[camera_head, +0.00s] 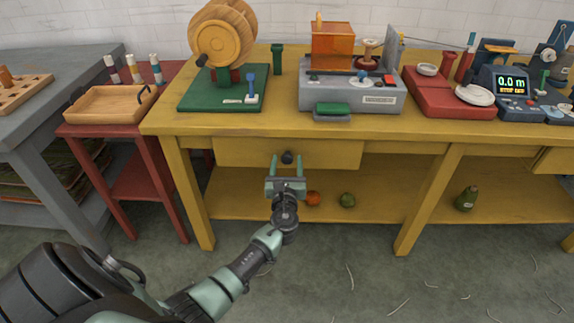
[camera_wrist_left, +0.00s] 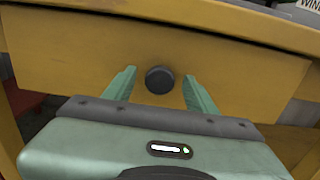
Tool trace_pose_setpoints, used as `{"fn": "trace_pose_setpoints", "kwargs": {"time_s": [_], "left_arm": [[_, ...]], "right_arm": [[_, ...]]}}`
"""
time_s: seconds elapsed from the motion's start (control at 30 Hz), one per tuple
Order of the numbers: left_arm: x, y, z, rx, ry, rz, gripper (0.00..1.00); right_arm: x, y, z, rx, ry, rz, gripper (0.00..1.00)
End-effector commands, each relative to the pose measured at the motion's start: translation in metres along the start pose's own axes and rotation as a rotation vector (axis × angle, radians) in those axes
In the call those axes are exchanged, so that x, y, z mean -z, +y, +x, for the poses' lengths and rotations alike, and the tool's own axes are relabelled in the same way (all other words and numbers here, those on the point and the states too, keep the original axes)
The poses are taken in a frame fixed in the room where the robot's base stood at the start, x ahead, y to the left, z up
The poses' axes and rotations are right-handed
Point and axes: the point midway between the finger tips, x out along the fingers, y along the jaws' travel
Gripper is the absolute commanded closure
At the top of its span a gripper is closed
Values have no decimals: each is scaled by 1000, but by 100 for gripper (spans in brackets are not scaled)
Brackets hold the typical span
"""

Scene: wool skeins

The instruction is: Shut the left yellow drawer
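The left yellow drawer (camera_head: 335,154) sits under the front edge of the yellow workbench (camera_head: 380,128). Its flat front shows and no inside is visible, so I cannot tell how far out it stands. It has a dark round knob (camera_head: 287,157). My left gripper (camera_head: 287,161) is in front of the drawer, open, with its green fingers on either side of the knob. In the left wrist view the knob (camera_wrist_left: 160,80) shows between the two spread fingers, with gaps to both; the drawer front (camera_wrist_left: 225,75) fills the view behind. My right gripper is not in view.
A wooden skein winder (camera_head: 222,35) and a grey machine (camera_head: 350,95) stand on the benchtop. A red side table with a wooden tray (camera_head: 110,103) stands left. The floor in front is mostly clear.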

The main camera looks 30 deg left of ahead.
Motion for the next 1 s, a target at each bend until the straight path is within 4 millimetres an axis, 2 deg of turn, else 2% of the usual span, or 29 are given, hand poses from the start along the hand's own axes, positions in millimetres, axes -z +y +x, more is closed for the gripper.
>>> {"fn": "trace_pose_setpoints", "kwargs": {"time_s": [0.27,0.33,0.43,0.7,1.0], "left_arm": [[1,0,-4,1,3,1,44],[2,0,-11,1,3,1,44],[1,0,-27,2,4,0,44],[1,0,-69,1,3,1,44],[1,0,-78,0,2,0,44]], "right_arm": [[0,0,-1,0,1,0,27],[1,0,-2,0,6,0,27],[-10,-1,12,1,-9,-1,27],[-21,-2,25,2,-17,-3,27],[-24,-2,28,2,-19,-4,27]]}}
